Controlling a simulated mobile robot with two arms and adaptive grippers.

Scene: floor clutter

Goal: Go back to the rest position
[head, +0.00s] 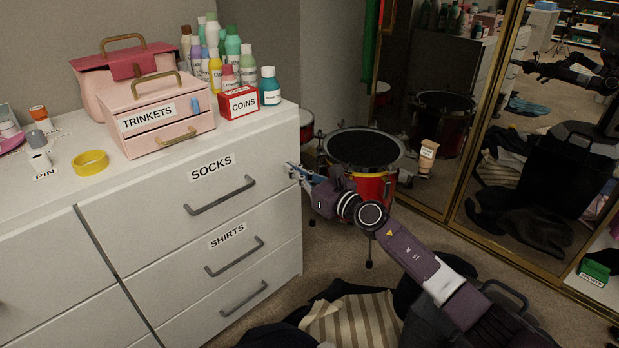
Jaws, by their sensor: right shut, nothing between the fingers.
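My right gripper (298,172) is shut and empty. It is in the air beside the right edge of the white dresser (150,230), near the top drawer labelled SOCKS, with the drum behind it. I cannot tell whether its tip touches the dresser's edge. My right arm (415,255) reaches up to it from the lower right. The drawers labelled SOCKS and SHIRTS look closed. My left gripper is not in view.
On the dresser stand a pink TRINKETS box (180,122), a red COINS box (239,103), several bottles (232,48) and a yellow ring (90,162). A red drum (375,188) stands right of the dresser. Clothes (350,320) lie on the floor in front. A mirror (530,150) covers the right.

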